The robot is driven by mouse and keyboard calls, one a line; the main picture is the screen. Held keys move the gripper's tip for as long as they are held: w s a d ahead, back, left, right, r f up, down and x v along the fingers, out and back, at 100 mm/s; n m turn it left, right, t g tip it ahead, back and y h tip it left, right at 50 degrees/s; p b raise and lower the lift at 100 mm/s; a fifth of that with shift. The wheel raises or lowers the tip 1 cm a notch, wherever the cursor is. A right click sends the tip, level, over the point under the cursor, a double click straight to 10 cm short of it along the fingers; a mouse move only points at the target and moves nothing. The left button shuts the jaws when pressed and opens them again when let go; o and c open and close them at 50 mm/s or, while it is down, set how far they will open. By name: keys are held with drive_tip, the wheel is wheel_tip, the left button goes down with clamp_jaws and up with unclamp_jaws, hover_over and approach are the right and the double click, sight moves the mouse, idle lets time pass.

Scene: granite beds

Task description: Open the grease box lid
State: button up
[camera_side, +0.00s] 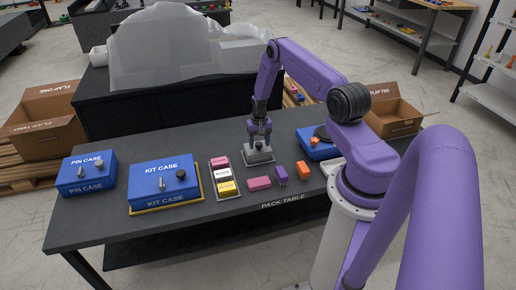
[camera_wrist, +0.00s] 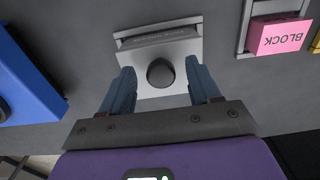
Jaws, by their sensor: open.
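The small grey box that I take for the grease box (camera_side: 259,155) stands on the dark table under my gripper. In the wrist view its pale lid (camera_wrist: 142,88) carries a dark round knob (camera_wrist: 160,73). The lid appears to lie on the box; whether any gap shows is too small to tell. My gripper (camera_side: 260,136) points down over the box. In the wrist view the open fingers (camera_wrist: 160,70) stand on either side of the knob, with visible space between each finger and it. The knob is mostly hidden in the side view.
A tray (camera_side: 212,184) of labelled blocks, a pink block (camera_side: 259,183), a purple block (camera_side: 281,174) and an orange block (camera_side: 303,170) sit nearby. The blue kit case (camera_side: 165,184) and pin case (camera_side: 86,173) stand left. A blue case (camera_side: 312,149) is close on the right.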

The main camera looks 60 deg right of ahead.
drive_tip(key=c, duration=0.7)
drive_tip(key=shift+o, duration=0.2)
drive_tip(key=shift+r, duration=0.1)
drive_tip(key=shift+w+d+r, duration=0.3)
drive_tip(key=shift+w+r, duration=0.05)
drive_tip(key=shift+r, duration=0.15)
